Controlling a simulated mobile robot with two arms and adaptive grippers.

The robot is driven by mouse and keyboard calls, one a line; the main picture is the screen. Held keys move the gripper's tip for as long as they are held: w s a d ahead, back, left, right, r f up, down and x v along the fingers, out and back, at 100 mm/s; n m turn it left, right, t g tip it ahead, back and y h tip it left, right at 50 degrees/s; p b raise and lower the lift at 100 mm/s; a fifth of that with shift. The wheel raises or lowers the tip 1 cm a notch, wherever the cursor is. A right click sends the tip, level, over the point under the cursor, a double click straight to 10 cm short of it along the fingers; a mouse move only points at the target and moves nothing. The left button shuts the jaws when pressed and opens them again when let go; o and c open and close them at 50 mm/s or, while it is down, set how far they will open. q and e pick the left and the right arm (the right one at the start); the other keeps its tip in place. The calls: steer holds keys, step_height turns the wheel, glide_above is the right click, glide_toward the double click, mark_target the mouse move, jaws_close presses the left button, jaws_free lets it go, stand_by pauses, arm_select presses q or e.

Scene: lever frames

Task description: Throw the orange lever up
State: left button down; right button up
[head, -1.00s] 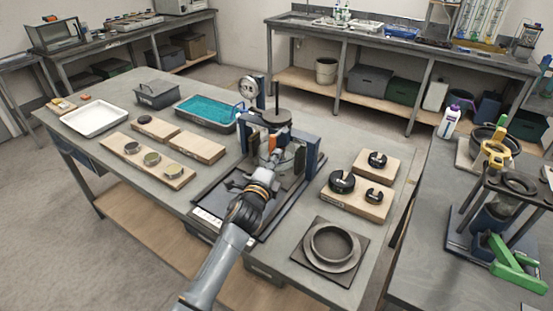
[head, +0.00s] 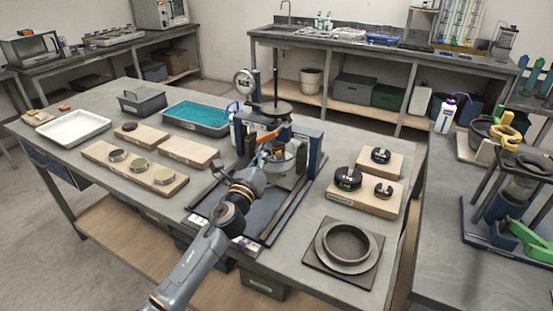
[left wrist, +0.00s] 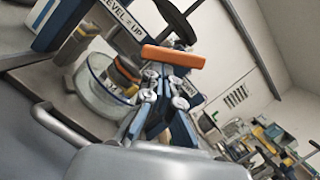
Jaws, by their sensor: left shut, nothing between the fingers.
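The orange lever (head: 268,136) is on the front of a blue-posted test frame (head: 311,150) on the middle table. In the left wrist view it is an orange bar (left wrist: 172,57) lying across, just beyond the fingertips. My left gripper (head: 265,153) is at the front of the frame, close below the lever. In the left wrist view its fingers (left wrist: 158,88) are shut and empty. I cannot tell whether they touch the bar. A clear round dish (left wrist: 103,85) stands beside the fingers, partly hidden. My right gripper is not in view.
A dial gauge (head: 244,83) and a black disc (head: 278,113) are on the frame. A teal-filled tray (head: 197,116) stands to the left, wooden boards with black weights (head: 348,178) to the right. A ring on a plate (head: 345,245) sits at the front right.

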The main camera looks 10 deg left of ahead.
arm_select(q)
steer(key=m, duration=0.1)
steer(key=a+m+h+b, duration=0.1)
steer(key=m, duration=0.1)
steer(key=r+m, duration=0.1)
steer(key=m, duration=0.1)
steer(key=shift+w+a+h, duration=0.2)
steer(key=shift+w+h, duration=0.05)
steer(key=shift+h, duration=0.15)
steer(key=shift+a+r+m+h+b, duration=0.2)
steer(key=shift+m+h+b, duration=0.15)
steer(key=shift+m, duration=0.85)
steer(key=shift+w+a+r+m+h, duration=0.15)
steer(key=shift+m+h, duration=0.1)
steer(key=shift+m, duration=0.35)
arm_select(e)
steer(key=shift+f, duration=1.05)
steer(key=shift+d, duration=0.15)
arm_select(q)
steer(key=v, duration=1.2)
steer(key=shift+r, duration=0.25)
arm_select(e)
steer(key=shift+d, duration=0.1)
